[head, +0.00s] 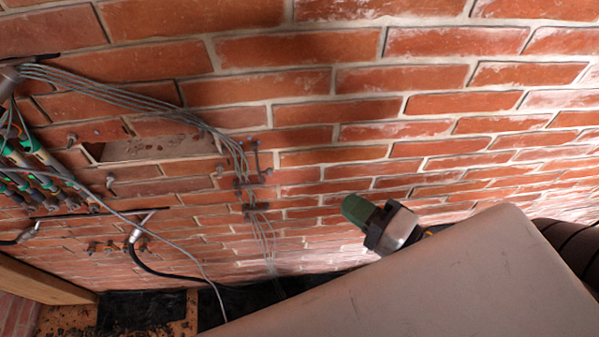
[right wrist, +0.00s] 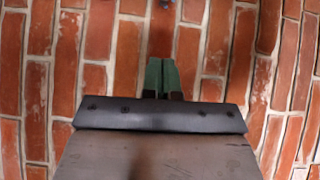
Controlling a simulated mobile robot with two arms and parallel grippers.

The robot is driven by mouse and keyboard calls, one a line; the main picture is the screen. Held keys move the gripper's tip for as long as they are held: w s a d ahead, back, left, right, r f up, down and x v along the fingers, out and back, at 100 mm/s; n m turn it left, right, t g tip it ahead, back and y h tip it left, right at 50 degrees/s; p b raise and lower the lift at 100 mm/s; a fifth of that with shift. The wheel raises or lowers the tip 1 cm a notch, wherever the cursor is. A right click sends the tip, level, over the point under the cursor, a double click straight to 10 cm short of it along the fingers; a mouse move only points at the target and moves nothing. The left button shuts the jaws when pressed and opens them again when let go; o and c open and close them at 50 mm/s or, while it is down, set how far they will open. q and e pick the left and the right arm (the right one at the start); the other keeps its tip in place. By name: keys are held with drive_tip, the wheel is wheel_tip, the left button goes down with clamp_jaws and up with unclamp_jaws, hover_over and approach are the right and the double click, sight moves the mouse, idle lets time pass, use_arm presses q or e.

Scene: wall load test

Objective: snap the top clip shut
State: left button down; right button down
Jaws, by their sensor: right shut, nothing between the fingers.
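A bundle of thin grey cables (head: 130,92) runs along the brick wall from the upper left, then bends downward. Small dark clips sit along its downward run. The top clip (head: 256,158) has a dark arm standing out beside the cables and looks open. A lower clip (head: 255,207) lies across the cables; its exact state is too small to tell. My right gripper (head: 352,207) has green fingers, is shut and empty, and is to the right of and below the top clip, apart from it. The green fingers also show closed together in the right wrist view (right wrist: 162,76). My left gripper is out of view.
The brick wall (head: 430,95) is bare between my right gripper and the clips. At left are a recess (head: 150,148), green-ended connectors (head: 30,165), a loose grey cable and a black hose (head: 165,272). A small bluish thing (right wrist: 166,3) shows at the wrist view's top edge.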

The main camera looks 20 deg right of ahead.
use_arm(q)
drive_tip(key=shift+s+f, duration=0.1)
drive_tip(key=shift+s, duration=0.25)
use_arm(e)
drive_tip(key=shift+d+r, duration=0.15)
